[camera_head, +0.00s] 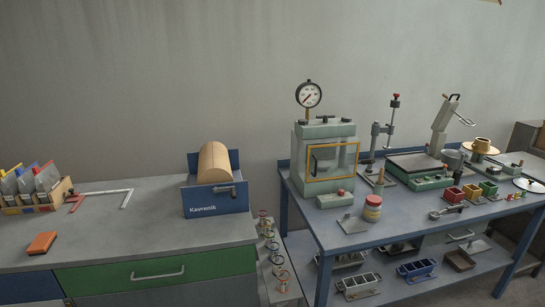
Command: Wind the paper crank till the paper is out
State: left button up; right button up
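A blue box-shaped dispenser (218,201) with white lettering that reads "Kavrenik" stands on the right part of the grey bench top. A tan paper roll (213,163) sits in its top, in front of a blue back plate. I cannot make out a loose paper end. Neither of my grippers is in view.
The grey bench top (150,225) is clear in front of the dispenser. A blue-framed table (325,237) with a green press (324,150) and several tools stands right, past a gap.

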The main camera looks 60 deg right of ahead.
aim_at(213, 165)
jog(key=z, duration=1.6)
jog(key=k, duration=0.2)
jog(key=u, duration=0.85)
jog(key=i, duration=1.3)
jog(key=z, duration=0.25)
